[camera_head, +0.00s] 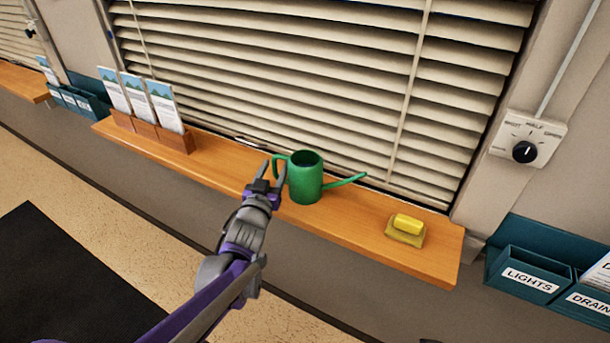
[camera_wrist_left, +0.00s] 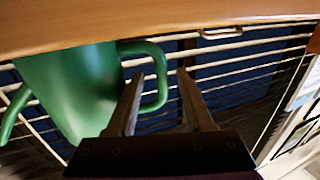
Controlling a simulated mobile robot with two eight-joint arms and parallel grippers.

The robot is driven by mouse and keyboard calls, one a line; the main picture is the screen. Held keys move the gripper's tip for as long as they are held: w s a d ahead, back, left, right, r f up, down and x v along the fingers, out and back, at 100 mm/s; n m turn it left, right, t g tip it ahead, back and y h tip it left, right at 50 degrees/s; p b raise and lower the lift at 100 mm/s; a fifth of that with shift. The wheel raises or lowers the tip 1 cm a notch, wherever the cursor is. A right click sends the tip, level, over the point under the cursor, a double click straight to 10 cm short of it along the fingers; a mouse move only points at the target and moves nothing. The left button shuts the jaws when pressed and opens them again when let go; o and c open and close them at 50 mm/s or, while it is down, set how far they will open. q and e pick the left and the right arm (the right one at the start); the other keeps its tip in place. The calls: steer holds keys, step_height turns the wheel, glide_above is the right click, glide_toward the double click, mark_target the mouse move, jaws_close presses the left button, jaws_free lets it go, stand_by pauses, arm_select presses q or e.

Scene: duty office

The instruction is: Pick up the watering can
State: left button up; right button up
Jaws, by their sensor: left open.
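The green watering can (camera_head: 306,182) stands upright on the wooden sill (camera_head: 345,218). Its handle loop is on the left and its spout points right. My left gripper (camera_head: 274,171) is open and empty at the handle side of the can. In the left wrist view, where the scene appears inverted, the can's body (camera_wrist_left: 75,90) is at the left. The handle's outer bar (camera_wrist_left: 161,78) shows between the two open fingers (camera_wrist_left: 160,82). I cannot tell whether a finger touches it. My right gripper is not in view.
A yellow sponge (camera_head: 408,222) on a small dish lies right of the can. Leaflet holders (camera_head: 150,130) stand at the sill's left end. Closed blinds (camera_head: 320,80) rise close behind the sill. Sill between leaflets and can is mostly clear. Teal labelled bins (camera_head: 528,274) hang at the right.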

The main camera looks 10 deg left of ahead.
arm_select(q)
steer(key=w, duration=0.4)
steer(key=shift+w+p, duration=0.2)
steer(key=shift+p, duration=0.1)
steer(key=shift+s+r, duration=0.1)
steer(key=shift+s, duration=0.05)
steer(key=shift+c, duration=0.6)
jaws_close()
stand_by(0.3)
